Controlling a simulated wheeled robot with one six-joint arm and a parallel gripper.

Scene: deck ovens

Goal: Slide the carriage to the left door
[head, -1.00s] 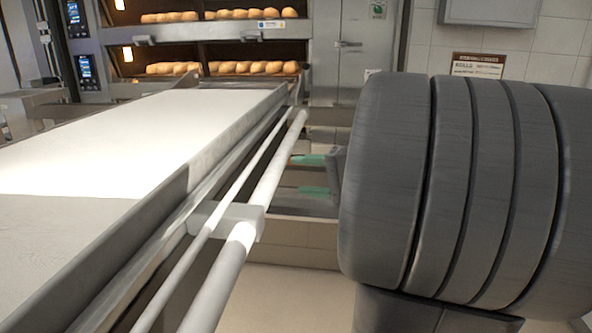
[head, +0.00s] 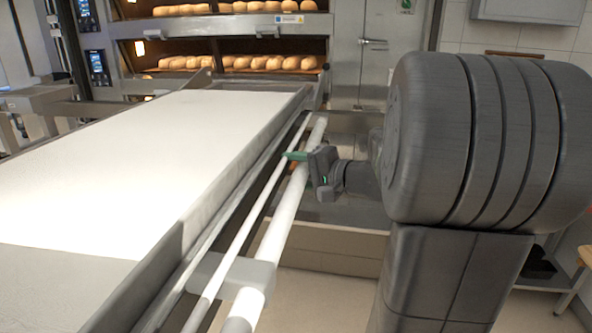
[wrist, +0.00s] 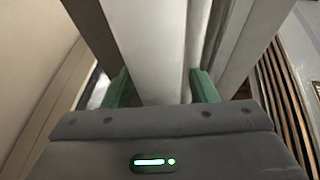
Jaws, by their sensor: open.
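The carriage (head: 200,180) is a long loader with a white bed and grey metal side, running from the near left toward the ovens. A pale round bar (head: 281,225) runs along its right side, held by a grey bracket (head: 232,277). My gripper (head: 296,157) is at the far part of this bar, its green fingers reaching left over it. In the wrist view, the open green fingers (wrist: 163,90) stand on either side of the pale bar (wrist: 158,45), with a gap visible on the left. Whether either finger touches the bar is not clear.
The deck ovens (head: 225,45) stand at the back with rows of bread on two decks. A grey metal cabinet door (head: 375,60) is right of them. Open floor (head: 315,285) lies right of the carriage, and a stool (head: 580,270) is at the right edge.

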